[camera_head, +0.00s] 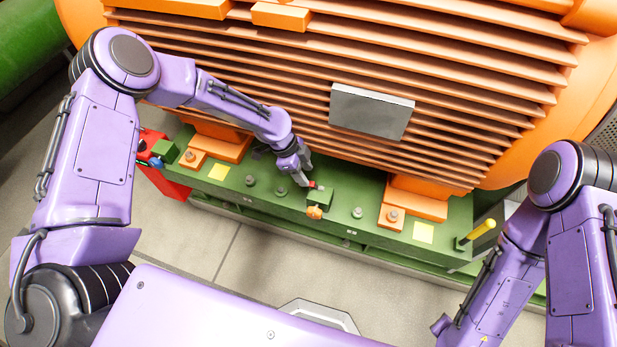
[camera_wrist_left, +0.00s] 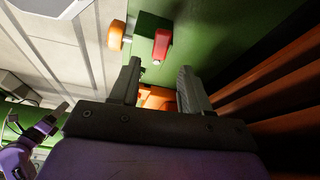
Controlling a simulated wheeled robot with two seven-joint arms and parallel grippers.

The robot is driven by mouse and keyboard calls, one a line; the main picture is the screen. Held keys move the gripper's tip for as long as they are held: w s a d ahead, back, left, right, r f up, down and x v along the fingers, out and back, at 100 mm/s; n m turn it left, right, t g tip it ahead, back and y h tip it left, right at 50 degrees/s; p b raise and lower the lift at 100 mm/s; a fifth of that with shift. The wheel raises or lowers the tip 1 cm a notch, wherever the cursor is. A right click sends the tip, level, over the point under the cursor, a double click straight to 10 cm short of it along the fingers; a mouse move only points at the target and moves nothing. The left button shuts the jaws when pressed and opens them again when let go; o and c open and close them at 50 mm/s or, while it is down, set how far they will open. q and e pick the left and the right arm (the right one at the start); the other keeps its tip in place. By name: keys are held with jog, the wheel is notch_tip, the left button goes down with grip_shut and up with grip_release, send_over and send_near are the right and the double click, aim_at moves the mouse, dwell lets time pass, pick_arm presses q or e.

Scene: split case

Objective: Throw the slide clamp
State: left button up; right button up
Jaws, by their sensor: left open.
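A green block (camera_head: 320,199) with a small red handle (camera_head: 313,185) and an orange knob (camera_head: 314,212) stands on the green base; I take it to be the slide clamp. In the left wrist view the red handle (camera_wrist_left: 161,43) shows ahead of the fingertips, with the orange knob (camera_wrist_left: 116,34) to its left. My left gripper (camera_head: 305,182) is close to the red handle from the upper left. In its wrist view the left gripper (camera_wrist_left: 160,66) has its fingers apart, with nothing held. My right arm is at the lower right; its jaws do not show clearly.
A large orange finned housing (camera_head: 430,60) rises behind the green base (camera_head: 285,205). Bolts and yellow squares (camera_head: 424,232) lie along the base. A yellow handle (camera_head: 482,230) sticks up at its right end. A red box (camera_head: 172,182) is at left. The floor (camera_head: 250,262) in front is clear.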

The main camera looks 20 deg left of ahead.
aim_at(312, 183)
pick_arm(q)
jog(key=shift+x, duration=1.85)
grip_shut()
